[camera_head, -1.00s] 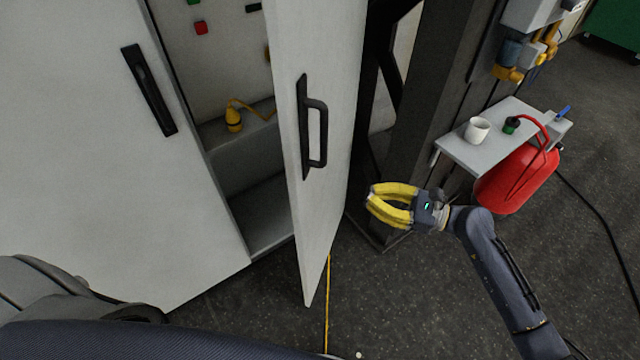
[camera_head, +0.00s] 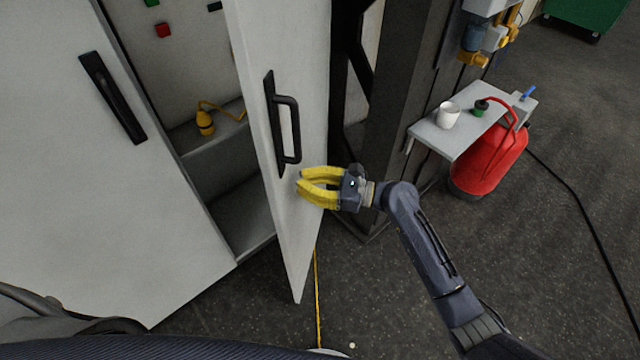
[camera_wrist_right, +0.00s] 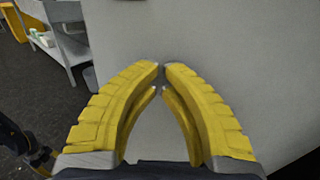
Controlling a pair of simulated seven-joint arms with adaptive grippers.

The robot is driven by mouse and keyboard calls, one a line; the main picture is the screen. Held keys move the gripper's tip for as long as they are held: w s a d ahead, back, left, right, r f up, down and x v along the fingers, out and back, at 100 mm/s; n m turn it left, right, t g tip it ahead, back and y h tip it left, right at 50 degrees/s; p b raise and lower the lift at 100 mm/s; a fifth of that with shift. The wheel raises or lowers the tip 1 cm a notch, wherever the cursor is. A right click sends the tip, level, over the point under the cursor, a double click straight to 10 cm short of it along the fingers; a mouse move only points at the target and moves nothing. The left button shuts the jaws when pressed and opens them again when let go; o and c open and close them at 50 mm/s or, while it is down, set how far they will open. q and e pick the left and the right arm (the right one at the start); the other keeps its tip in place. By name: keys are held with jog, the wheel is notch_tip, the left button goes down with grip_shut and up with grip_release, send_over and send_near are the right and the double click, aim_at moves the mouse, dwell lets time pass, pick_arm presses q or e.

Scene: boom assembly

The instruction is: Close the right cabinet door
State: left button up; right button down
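The right cabinet door (camera_head: 262,95) stands open in the head view, swung out from the white cabinet, with a black bar handle (camera_head: 289,128) on its outer face. My right gripper (camera_head: 300,183) is at that face, just below and right of the handle. Its yellow fingers are drawn together at the tips, with nothing between them. In the right wrist view the fingertips (camera_wrist_right: 163,69) point at a plain pale surface that fills most of the picture. I cannot tell whether they touch it. My left gripper is not in view.
The left cabinet door (camera_head: 60,180) appears closed. The interior between the doors shows a shelf with a yellow plug (camera_head: 205,122). A dark column (camera_head: 400,90), a small table (camera_head: 425,132) with a white mug (camera_head: 448,115), and a red canister (camera_head: 490,165) stand right.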

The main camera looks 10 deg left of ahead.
jog(key=shift+a, duration=0.95)
jog(key=shift+a, duration=0.15)
